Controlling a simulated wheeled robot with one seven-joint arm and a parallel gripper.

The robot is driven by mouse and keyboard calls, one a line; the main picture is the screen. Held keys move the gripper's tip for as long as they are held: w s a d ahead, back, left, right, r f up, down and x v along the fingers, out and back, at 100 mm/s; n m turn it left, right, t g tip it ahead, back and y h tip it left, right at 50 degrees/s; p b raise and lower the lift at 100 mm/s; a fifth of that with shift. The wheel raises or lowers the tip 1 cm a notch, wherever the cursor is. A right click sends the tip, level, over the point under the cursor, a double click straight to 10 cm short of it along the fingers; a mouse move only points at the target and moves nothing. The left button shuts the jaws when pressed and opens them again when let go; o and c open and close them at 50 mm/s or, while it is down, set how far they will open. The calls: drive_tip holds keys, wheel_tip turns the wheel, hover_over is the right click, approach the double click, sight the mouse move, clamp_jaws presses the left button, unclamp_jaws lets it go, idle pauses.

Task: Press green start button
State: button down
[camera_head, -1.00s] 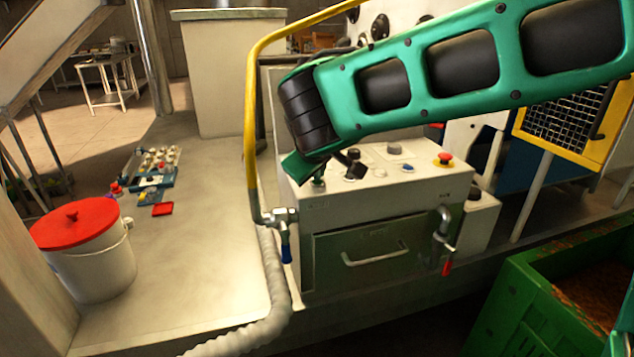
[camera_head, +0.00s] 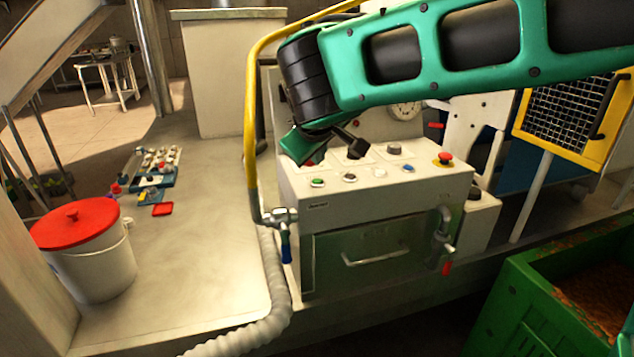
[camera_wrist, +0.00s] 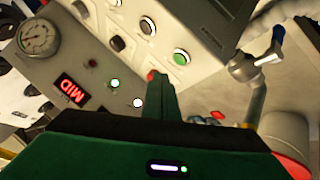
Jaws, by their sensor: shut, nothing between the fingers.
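The green button (camera_head: 318,182) is on the front left corner of the white control box (camera_head: 390,195) in the head view. In the wrist view the green button (camera_wrist: 181,57) sits in a pale ring, fully visible. My gripper (camera_wrist: 157,80) is shut and empty; its narrow green fingers end below and left of the button in that picture, apart from it. In the head view my gripper is above and behind the button, its fingertips mostly hidden. A small red spot shows at the fingertips; I cannot tell what it belongs to.
A red mushroom button (camera_head: 445,158), a black knob (camera_head: 394,149) and other controls share the box top. A yellow pipe (camera_head: 250,120) rises on its left. A red-lidded bucket (camera_head: 88,262) stands left, a green crate (camera_head: 520,305) right. A gauge (camera_wrist: 40,38) is behind.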

wheel_tip(320, 180, up, 3)
drive_tip(key=shift+f, duration=0.2)
idle(0.5)
drive_tip(key=s+d+f+m+g+h, duration=0.1)
drive_tip(key=s+d+f+m+g, duration=0.15)
drive_tip(key=d, duration=0.75)
drive_tip(key=s+d+f+m+g+h, duration=0.1)
drive_tip(key=s+d+f+m, duration=0.15)
drive_tip(key=d, duration=0.65)
drive_tip(key=s+d+f+m+g, duration=0.15)
drive_tip(key=s+d, duration=0.25)
drive_tip(key=d, duration=0.6)
drive_tip(key=s+d+f+m+g+y, duration=0.1)
drive_tip(key=s+d+f+m, duration=0.1)
drive_tip(key=s, duration=0.6)
drive_tip(key=s+d+f+m+g, duration=0.1)
drive_tip(key=s+d+f+m, duration=0.2)
drive_tip(key=s, duration=0.6)
drive_tip(key=s+d+f+m+g+y, duration=0.1)
drive_tip(key=s+d+f+m+g, duration=0.1)
drive_tip(key=s+d+f, duration=0.3)
drive_tip(key=s+m, duration=0.1)
drive_tip(key=s, duration=0.3)
drive_tip(key=shift+d+f+y, duration=0.3)
drive_tip(key=shift+w+m, duration=0.1)
drive_tip(key=shift+m, duration=0.15)
